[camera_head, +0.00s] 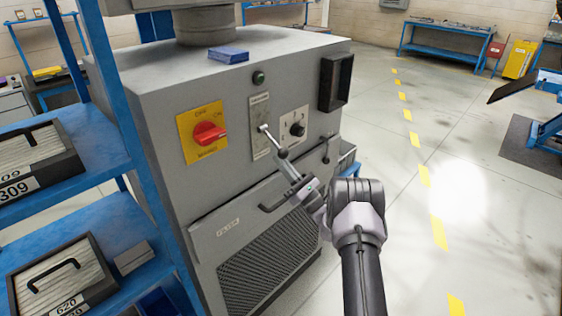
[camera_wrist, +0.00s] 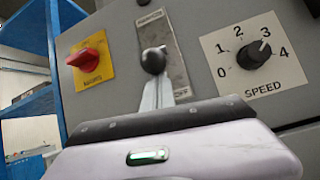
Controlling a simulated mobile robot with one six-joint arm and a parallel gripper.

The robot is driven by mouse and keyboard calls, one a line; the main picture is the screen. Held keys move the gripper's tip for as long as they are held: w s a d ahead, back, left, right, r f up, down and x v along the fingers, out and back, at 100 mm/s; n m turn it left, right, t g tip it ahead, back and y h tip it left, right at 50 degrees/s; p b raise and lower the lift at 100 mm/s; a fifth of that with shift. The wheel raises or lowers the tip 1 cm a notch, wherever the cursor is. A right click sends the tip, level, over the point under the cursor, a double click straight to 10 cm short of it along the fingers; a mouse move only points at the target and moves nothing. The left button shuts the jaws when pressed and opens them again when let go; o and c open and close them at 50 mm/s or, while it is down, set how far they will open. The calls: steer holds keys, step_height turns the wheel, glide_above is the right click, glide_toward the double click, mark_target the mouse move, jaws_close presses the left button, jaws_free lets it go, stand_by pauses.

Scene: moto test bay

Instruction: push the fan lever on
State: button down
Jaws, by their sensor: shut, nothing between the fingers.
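The fan lever (camera_head: 272,139) is a metal rod with a dark ball knob on a narrow pale plate on the grey cabinet front. In the head view the rod slopes down from its pivot to the knob. In the wrist view the knob (camera_wrist: 153,60) is in front of the plate, above the word OFF. My gripper (camera_head: 287,166) is shut and empty, with its fingertips just below the knob. In the wrist view the closed fingers (camera_wrist: 158,92) point up at the knob's underside; I cannot tell whether they touch it.
Left of the lever is a red rotary switch (camera_head: 208,133) on a yellow plate. Right of it is the speed dial (camera_head: 297,128). A filter panel with a handle (camera_head: 280,200) lies below. A blue shelf (camera_head: 80,160) stands at the left; the floor at the right is open.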

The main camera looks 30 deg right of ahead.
step_height(320, 180, up, 12)
steer(key=s+d+g+h+p, duration=0.1)
steer(key=g+h+p, duration=0.3)
steer(key=p, duration=2)
steer(key=shift+s+f+m+g+h, duration=0.3)
steer(key=shift+s+g, duration=0.6)
steer(key=shift+g, duration=2)
steer(key=shift+w+d+r, duration=0.1)
steer(key=shift+d+r, duration=0.05)
steer(key=shift+r, duration=0.2)
step_height(320, 180, down, 5)
steer(key=b, duration=0.4)
steer(key=a+r+v, duration=0.1)
steer(key=v, duration=0.9)
steer(key=shift+s, duration=0.3)
steer(key=shift+d, duration=0.1)
